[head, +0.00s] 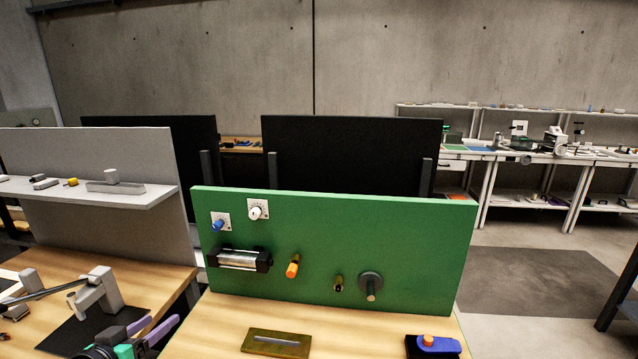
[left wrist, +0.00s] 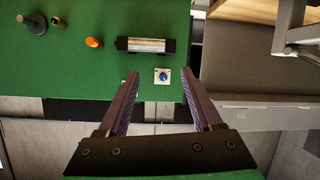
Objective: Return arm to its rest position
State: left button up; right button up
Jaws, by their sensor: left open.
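My left gripper (head: 164,320) shows at the lower left of the head view, with purple fingers, low and left of the green panel (head: 330,225). In the left wrist view the left gripper (left wrist: 160,78) is open, with nothing between its fingers. The panel fills much of that view, upside down, with a blue knob (left wrist: 163,77) showing between the fingertips. I cannot tell how far the knob is from them. The head view shows this blue knob (head: 218,224) at the panel's upper left. My right gripper is not in view.
The panel also carries a white knob (head: 255,212), a roller (head: 240,259), an orange handle (head: 292,267) and a grey disc (head: 370,282). A brass plate (head: 275,343) and a blue piece (head: 438,344) lie in front. A grey fixture (head: 98,287) stands at left, near my gripper.

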pick_arm(q)
jog(key=s+d+f+m+g, duration=0.1)
jog(key=s+d+f+g, duration=0.25)
jog(key=s+f, duration=0.3)
jog(key=s+d+f+m+g+y, duration=0.1)
jog(key=s+d+f+g, duration=0.3)
jog(key=s, duration=0.4)
jog(key=s+d+f+m+g, duration=0.1)
jog(key=s+d+f+g, duration=0.2)
jog(key=s+f, duration=0.35)
notch_tip(320, 180, down, 28)
jog(key=s+g+b, duration=0.1)
jog(key=s+b, duration=0.1)
jog(key=b, duration=0.4)
jog(key=s+a+f+g+b, duration=0.1)
jog(key=s+a+f+b, duration=0.2)
jog(key=s+f, duration=1.4)
notch_tip(320, 180, down, 2)
jog(key=shift+a+f+b, duration=0.1)
jog(key=shift+a+b, duration=0.1)
jog(key=shift+b, duration=0.25)
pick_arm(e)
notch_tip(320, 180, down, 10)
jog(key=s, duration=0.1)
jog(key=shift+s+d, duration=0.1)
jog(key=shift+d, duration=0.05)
